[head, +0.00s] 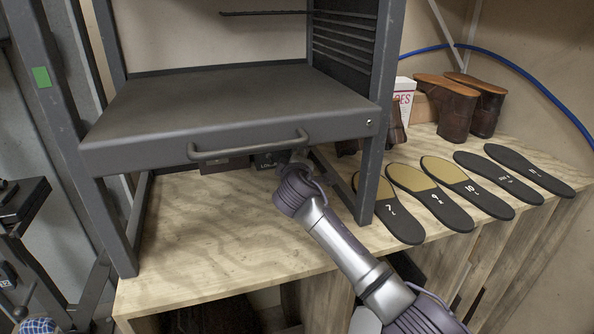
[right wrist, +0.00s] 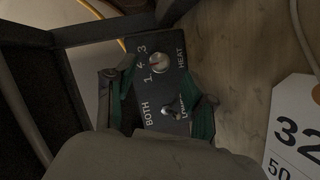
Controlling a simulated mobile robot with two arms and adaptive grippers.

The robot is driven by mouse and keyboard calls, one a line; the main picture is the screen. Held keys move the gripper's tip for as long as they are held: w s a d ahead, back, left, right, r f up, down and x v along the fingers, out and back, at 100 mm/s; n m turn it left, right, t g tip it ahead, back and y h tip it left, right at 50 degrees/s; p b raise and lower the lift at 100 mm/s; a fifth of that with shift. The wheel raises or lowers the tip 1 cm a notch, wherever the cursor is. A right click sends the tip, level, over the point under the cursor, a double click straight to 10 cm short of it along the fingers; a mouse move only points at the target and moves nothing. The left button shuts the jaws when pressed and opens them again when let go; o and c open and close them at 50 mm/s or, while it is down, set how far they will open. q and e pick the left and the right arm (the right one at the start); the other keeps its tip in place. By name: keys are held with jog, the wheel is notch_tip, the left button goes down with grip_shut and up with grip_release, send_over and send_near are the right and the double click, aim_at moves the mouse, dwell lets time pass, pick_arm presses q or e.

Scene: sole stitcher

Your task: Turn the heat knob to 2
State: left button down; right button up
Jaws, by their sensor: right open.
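The heat knob (right wrist: 159,62) is a small round metal knob on a dark control box (right wrist: 150,45), beside the printed word HEAT and a few digits. A small reddish mark shows on the knob, but I cannot tell exactly where it points. A toggle switch (right wrist: 172,110) sits lower on the same panel, near the word BOTH. My right gripper (right wrist: 162,102) is open, with one dark green finger on each side of the panel. It appears nearer the toggle than the knob. In the head view the box (head: 270,159) shows under the dark shelf, partly hidden by my right wrist. My left gripper is out of view.
A dark metal frame holds a drawer-like shelf (head: 235,110) with a handle (head: 248,148) just above my right arm. Several numbered insoles (head: 465,190) lie on the wooden bench (head: 215,235) to the right, with brown boots (head: 455,105) behind. A white number tag (right wrist: 295,130) shows at right.

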jog(key=v, duration=0.8)
jog(key=shift+s, duration=0.4)
